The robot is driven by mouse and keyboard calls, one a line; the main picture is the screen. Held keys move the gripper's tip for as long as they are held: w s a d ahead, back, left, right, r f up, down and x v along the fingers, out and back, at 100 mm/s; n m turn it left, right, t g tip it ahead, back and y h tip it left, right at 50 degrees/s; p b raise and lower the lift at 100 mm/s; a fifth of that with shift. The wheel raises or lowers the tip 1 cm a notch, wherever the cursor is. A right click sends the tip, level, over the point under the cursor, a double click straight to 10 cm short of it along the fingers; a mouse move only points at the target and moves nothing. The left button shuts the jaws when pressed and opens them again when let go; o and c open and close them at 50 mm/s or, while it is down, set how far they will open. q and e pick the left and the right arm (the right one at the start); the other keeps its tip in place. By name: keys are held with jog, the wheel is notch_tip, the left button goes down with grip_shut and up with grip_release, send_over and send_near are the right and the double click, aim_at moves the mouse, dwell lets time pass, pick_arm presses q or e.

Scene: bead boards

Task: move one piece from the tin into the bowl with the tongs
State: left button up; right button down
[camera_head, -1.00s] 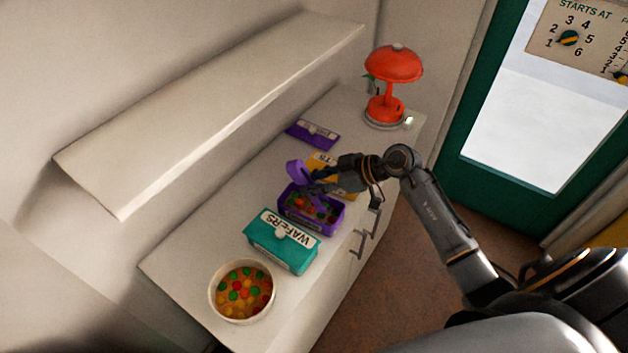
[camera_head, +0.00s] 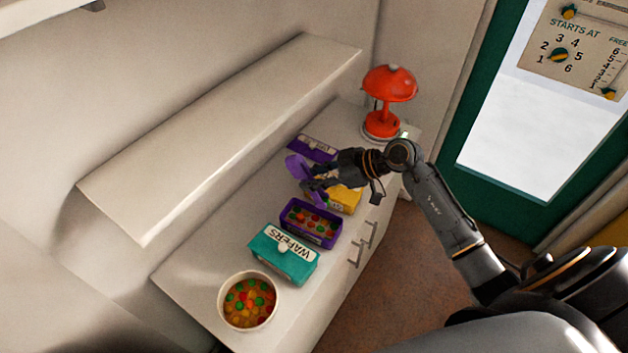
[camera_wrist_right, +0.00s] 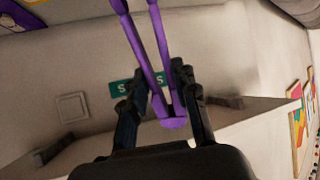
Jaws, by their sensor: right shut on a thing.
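The purple tongs (camera_head: 298,167) are in my right gripper (camera_head: 316,183), which is shut on them above the shelf top, behind and above the tin. In the right wrist view the tongs (camera_wrist_right: 160,45) run upward between the fingers of my right gripper (camera_wrist_right: 160,95), with their two arms apart; the tips are cut off or nearly so, and I cannot tell whether they hold a piece. The open purple tin (camera_head: 312,240) holds several coloured pieces. The white bowl (camera_head: 224,310) at the front left also holds several coloured pieces. My left gripper is not in view.
A teal wafers box (camera_head: 283,262) stands between tin and bowl. A yellow box (camera_head: 348,198) is behind the tin, under my right gripper. A purple lid (camera_head: 310,150) lies farther back, near a red lamp (camera_head: 388,85). A long white ledge (camera_head: 225,130) overhangs on the left.

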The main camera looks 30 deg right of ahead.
jog(key=s+a+n+g+y, duration=0.1)
jog(key=s+a+n+g, duration=0.1)
jog(key=s+a, duration=0.3)
jog(key=s+a+n+g+b, duration=0.1)
jog(key=s+a+n+g, duration=0.2)
jog(key=a, duration=1)
jog(key=s+a+n+g+y+b, duration=0.1)
jog(key=s+a+n+g, duration=0.2)
jog(key=s+a, duration=0.4)
jog(key=a+n, duration=0.1)
jog(key=a, duration=0.2)
jog(key=shift+s+r+y, duration=0.25)
jog(key=shift+r+y, duration=0.05)
jog(key=shift+r, duration=0.1)
notch_tip(320, 180, down, 9)
jog(key=b, duration=1.1)
jog(key=shift+b, duration=0.4)
jog(key=c, duration=1.4)
grip_release()
